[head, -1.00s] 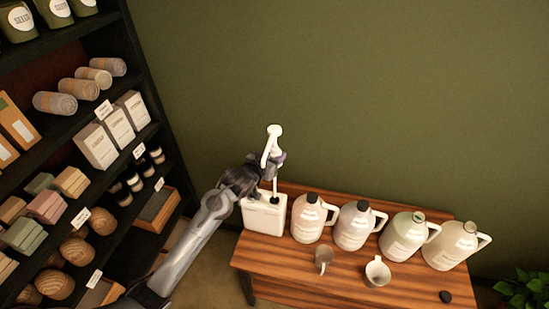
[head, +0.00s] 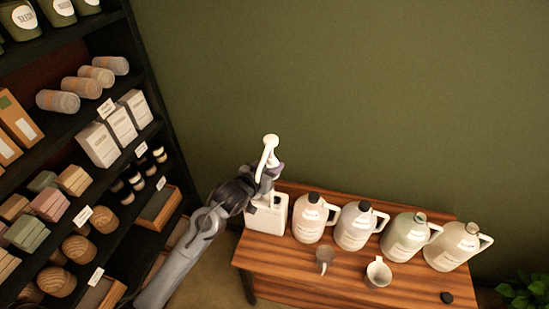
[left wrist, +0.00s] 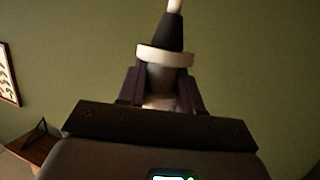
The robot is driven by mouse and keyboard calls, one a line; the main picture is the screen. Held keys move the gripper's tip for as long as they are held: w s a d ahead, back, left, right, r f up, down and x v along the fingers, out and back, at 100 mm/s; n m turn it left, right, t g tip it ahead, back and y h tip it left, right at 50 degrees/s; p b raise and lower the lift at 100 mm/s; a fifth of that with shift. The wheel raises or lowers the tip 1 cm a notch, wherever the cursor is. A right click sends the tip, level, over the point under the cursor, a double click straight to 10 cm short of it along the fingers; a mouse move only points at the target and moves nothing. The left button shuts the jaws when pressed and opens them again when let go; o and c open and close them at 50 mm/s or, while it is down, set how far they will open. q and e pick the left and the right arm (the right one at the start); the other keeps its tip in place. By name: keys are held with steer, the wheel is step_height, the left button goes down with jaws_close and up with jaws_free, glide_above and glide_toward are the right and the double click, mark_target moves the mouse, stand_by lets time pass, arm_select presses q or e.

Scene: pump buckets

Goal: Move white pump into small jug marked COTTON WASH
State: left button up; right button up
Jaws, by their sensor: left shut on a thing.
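My left gripper (head: 268,172) is shut on the white pump (head: 269,152) and holds it upright above the white square canister (head: 266,218) at the left end of the table. In the left wrist view the pump's white collar (left wrist: 165,55) shows between the dark fingers, with a black cone above it. The pump's lower end is hidden in the head view, so I cannot tell how far it is inside the canister. Several handled jugs stand to the right, including a greenish jug (head: 404,240). Their labels are too small to read. My right gripper is not in view.
Two jugs have black caps, such as the capped jug (head: 355,226). A small cup (head: 377,272) and a scoop-like cup (head: 324,260) sit in front. A black cap (head: 446,297) lies at the right of the wooden table (head: 300,265). A stocked shelf (head: 150,110) stands left.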

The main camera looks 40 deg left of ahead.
arm_select(q)
steer(key=s+d, duration=0.4)
steer(key=s, duration=0.4)
steer(key=s+d, duration=0.4)
steer(key=s, duration=0.5)
steer(key=shift+r, duration=0.4)
